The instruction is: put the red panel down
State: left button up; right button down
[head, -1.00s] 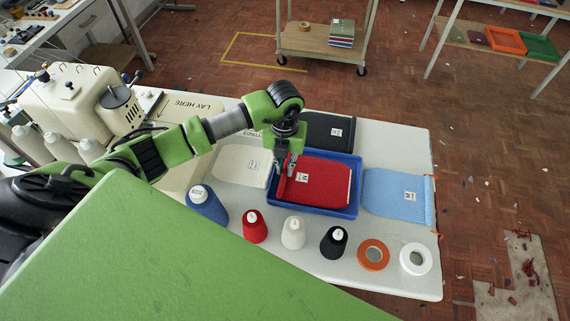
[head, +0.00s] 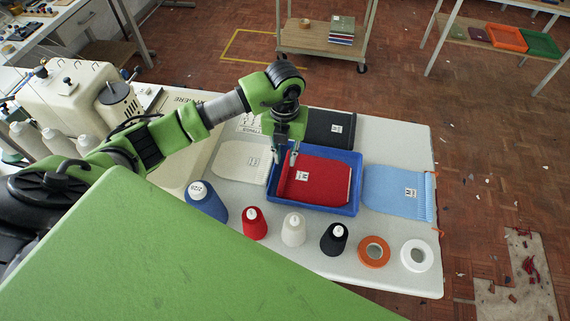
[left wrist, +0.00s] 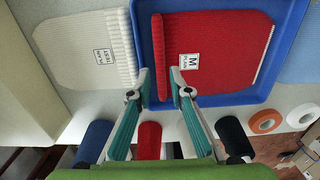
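The red panel (head: 322,181) lies flat in the blue tray (head: 345,210), label up, with its ribbed band along the left side. It also shows in the left wrist view (left wrist: 220,62), with the tray around it. My left gripper (head: 284,156) is over the tray's left side, above the panel's ribbed band. In the left wrist view the two fingers (left wrist: 160,84) are apart, one to each side of the band, with nothing clamped between them. Whether the fingertips touch the panel is hard to tell. My right gripper is not in view.
A cream panel (head: 240,162) lies left of the tray, a light blue panel (head: 392,193) right, a dark panel (head: 328,128) behind. Thread cones, including a red one (head: 254,224), and two tape rolls (head: 374,252) line the front. A sewing machine (head: 75,100) stands at left.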

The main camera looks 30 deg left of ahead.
pick_arm(q)
notch_tip(320, 180, up, 7)
jog(key=b, duration=0.1)
jog(key=shift+r, duration=0.2)
dwell(0.4)
